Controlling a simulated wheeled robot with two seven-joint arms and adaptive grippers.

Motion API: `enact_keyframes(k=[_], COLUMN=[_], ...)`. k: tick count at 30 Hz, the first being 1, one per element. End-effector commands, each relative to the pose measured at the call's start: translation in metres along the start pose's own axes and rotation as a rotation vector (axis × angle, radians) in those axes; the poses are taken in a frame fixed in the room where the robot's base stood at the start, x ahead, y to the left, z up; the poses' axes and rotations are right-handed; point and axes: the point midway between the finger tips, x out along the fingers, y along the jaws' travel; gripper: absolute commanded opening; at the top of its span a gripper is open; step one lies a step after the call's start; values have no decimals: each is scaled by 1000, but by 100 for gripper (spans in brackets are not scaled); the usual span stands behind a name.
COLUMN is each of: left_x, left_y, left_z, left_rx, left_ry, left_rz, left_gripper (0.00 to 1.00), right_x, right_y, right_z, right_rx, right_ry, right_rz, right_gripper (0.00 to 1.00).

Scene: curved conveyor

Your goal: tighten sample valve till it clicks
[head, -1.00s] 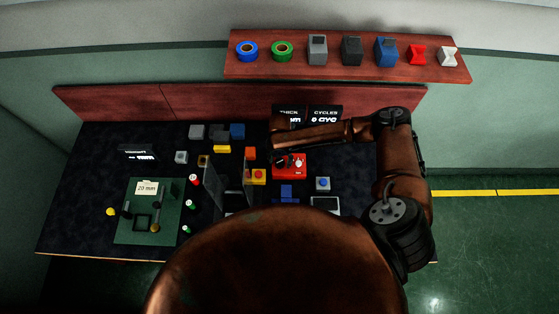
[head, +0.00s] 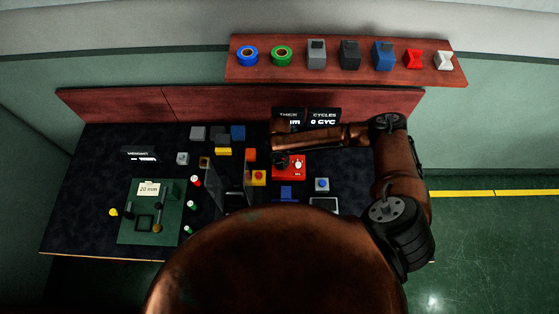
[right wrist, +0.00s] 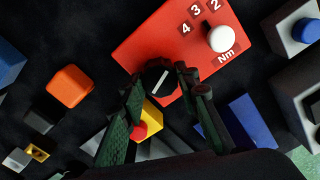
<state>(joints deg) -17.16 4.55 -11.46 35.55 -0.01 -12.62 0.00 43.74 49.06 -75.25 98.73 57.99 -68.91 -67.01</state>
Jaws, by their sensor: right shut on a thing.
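A red box (head: 291,172) stands right of centre on the dark table. In the right wrist view the red box (right wrist: 150,45) carries a round black knob (right wrist: 159,74) with a white line, a white knob (right wrist: 220,38), the numbers 4, 3, 2 and the letters Nm. The black knob looks like the valve handle. My right gripper (right wrist: 160,88) is shut on the black knob, a finger on either side. In the head view my right gripper (head: 281,161) covers the box's left part. My left gripper is not in view.
A yellow block with a red button (head: 258,177) stands just left of the red box. An orange block (head: 251,154), a blue block (head: 286,192) and a grey block with a blue button (head: 322,184) are close by. A green board (head: 133,226) lies at the left.

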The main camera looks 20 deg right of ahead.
Motion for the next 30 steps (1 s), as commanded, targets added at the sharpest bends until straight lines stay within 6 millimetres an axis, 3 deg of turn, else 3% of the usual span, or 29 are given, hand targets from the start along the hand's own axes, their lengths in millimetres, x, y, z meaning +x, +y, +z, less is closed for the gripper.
enact_keyframes(k=[1, 6, 17, 18, 25, 30], left_x=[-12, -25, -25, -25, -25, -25], left_y=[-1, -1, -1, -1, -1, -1], left_z=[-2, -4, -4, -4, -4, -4], left_rx=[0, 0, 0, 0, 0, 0], left_ry=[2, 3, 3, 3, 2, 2], left_rz=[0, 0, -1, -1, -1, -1], left_gripper=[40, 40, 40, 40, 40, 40], right_x=[-6, -4, -1, -1, -1, 0], right_y=[0, 0, 0, 0, 0, 0], right_z=[0, 0, 1, 1, 1, 0], right_rx=[44, 165, 196, 196, 196, 195], right_ry=[0, -1, -2, -2, -1, -1], right_rz=[-1, -1, 1, 1, 1, 0], right_gripper=[5, 5, 5, 30, 46, 47])
